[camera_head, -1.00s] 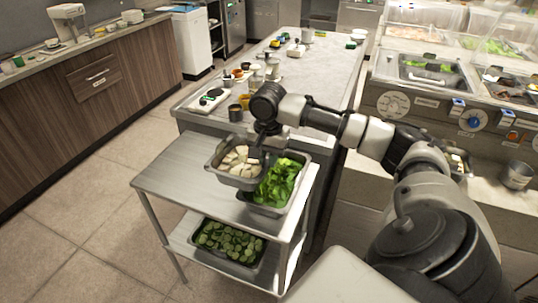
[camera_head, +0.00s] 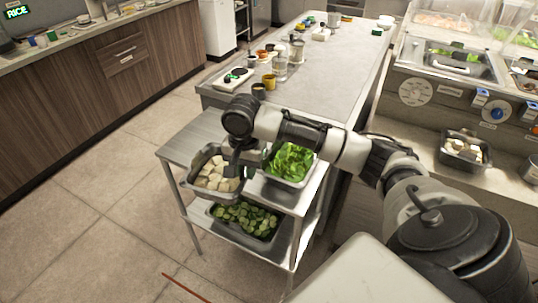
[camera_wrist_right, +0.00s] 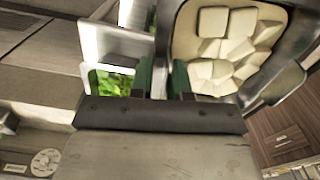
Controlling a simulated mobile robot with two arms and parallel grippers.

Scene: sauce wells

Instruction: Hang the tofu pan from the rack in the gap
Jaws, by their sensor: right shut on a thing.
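The tofu pan (camera_head: 193,187) is a steel pan of white tofu blocks (camera_head: 217,174). In the head view it overlaps the front left edge of the cart's top shelf, apparently lifted off it. My right gripper (camera_head: 236,166) is shut on the pan's right wall. In the right wrist view the green-tipped fingers (camera_wrist_right: 162,80) close on that wall, with the tofu (camera_wrist_right: 225,45) to the right. Part of the wall is hidden behind the gripper. I cannot make out a clear rack or gap. My left gripper is not in view.
The steel cart (camera_head: 182,147) holds a pan of leafy greens (camera_head: 290,162) on top and a cucumber pan (camera_head: 245,220) below. A long table (camera_head: 335,75) with small items stands behind. The serving counter (camera_head: 415,135) at right bears another pan (camera_head: 465,150). Floor at left is clear.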

